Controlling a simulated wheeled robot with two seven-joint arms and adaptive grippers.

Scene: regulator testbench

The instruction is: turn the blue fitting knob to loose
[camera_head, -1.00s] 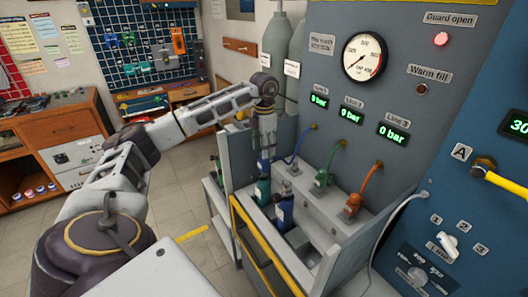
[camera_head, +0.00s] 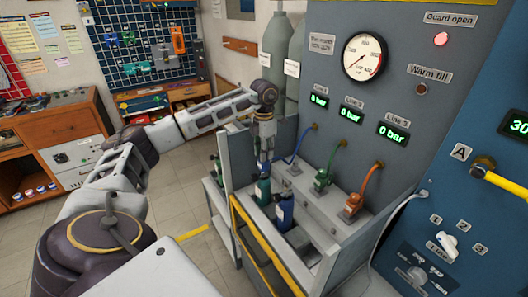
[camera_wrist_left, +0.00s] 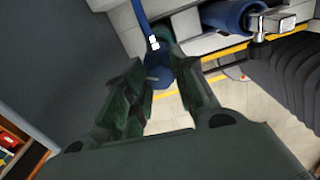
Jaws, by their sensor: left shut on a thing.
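In the head view the gripper mostly hides the knob. A green cylinder (camera_head: 262,190) stands just below the gripper. The knob's turn position cannot be read. My right gripper is not in view.
A blue cylinder (camera_head: 284,211) stands in the bench, right of the green one. A green fitting (camera_head: 322,180) and an orange fitting (camera_head: 352,204) sit farther right. The bench's side wall (camera_head: 238,155) is close left of my gripper. The guard-open lamp (camera_head: 441,39) glows red.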

